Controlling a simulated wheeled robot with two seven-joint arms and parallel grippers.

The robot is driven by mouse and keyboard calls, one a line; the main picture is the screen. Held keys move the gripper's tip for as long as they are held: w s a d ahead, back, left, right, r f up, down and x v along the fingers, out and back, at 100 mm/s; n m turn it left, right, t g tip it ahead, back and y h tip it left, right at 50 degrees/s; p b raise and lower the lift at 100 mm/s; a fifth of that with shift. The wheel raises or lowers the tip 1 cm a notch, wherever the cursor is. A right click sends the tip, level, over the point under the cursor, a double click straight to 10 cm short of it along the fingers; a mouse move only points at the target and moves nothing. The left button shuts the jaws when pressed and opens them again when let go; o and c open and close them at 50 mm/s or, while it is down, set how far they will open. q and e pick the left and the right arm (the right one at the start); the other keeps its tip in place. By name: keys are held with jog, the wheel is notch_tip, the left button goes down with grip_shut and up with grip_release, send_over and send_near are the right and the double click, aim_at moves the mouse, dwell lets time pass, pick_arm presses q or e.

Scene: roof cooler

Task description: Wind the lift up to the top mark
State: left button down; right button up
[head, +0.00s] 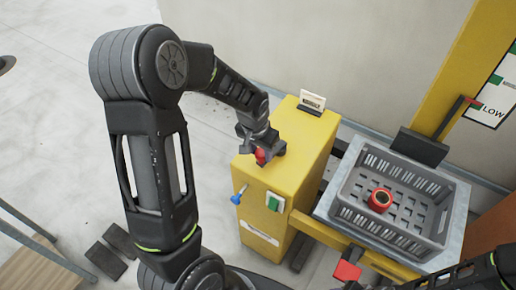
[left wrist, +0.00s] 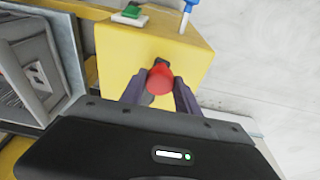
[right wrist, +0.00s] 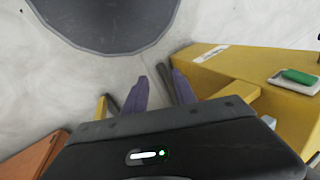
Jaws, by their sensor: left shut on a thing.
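My left gripper (head: 260,150) is shut on a red knob (head: 261,157) at the top of the yellow winch box (head: 290,165). In the left wrist view, the red knob (left wrist: 160,80) sits between the two fingers; the crank arm is mostly hidden. The lift platform (head: 327,203) carries a grey crate (head: 420,225) with a red ring-shaped object (head: 380,200) inside. Higher marks are cut off. My right gripper (right wrist: 162,90) is empty, with a gap between its fingers.
A blue-handled lever (head: 238,197) and a green switch (head: 274,201) are on the winch box's front. A small card (head: 312,102) stands on its top. The yellow mast (head: 450,75) rises at right. A red pad (head: 347,271) lies below the platform.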

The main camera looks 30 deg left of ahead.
pick_arm(q)
jog(key=shift+s+d+f, duration=0.15)
jog(key=shift+s+d, duration=0.05)
jog(key=shift+d, duration=0.2)
jog(key=shift+d, duration=0.8)
jog(key=shift+d, duration=0.15)
jog(key=shift+w+d+b, duration=0.15)
jog(key=shift+d+b, duration=0.2)
jog(key=shift+d, duration=0.6)
jog(key=shift+w+d, duration=0.35)
jog(key=shift+d, duration=0.5)
